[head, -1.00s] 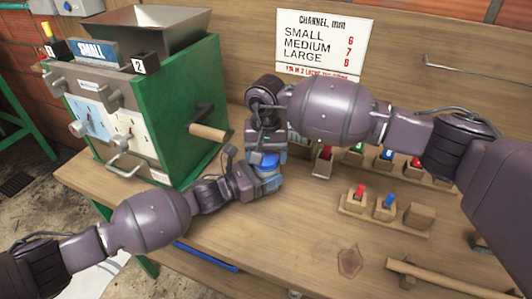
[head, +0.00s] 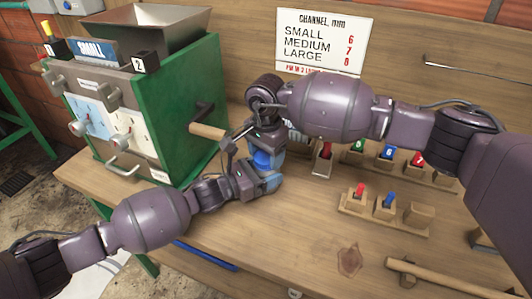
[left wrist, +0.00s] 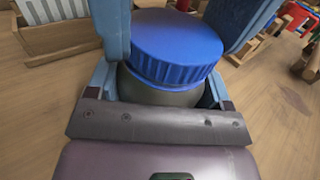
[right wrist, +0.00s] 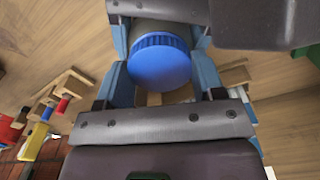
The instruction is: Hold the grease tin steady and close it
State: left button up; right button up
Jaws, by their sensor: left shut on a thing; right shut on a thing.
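The grease tin has a dark olive-grey body (left wrist: 165,93) and a ribbed blue lid (left wrist: 170,45) over its mouth; I cannot tell how tightly the lid sits. In the head view the lid (head: 263,160) shows between my two grippers above the bench. My left gripper (head: 262,183) is shut around the tin's body from the left. My right gripper (head: 268,146) comes from above and behind, its fingers on both sides of the lid. The right wrist view also shows the lid (right wrist: 158,62) between its fingers, with the body (right wrist: 165,30) behind.
A green machine (head: 180,110) with a hopper and wooden-handled crank (head: 207,131) stands close to the left of my grippers. Wooden racks (head: 370,209) with coloured pieces stand to the right. A mallet (head: 440,280) lies at front right. The front middle bench is mostly clear.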

jog(key=shift+m, duration=0.7)
jog(key=o, duration=1)
jog(key=shift+r, duration=2.3)
jog(key=shift+c, duration=0.3)
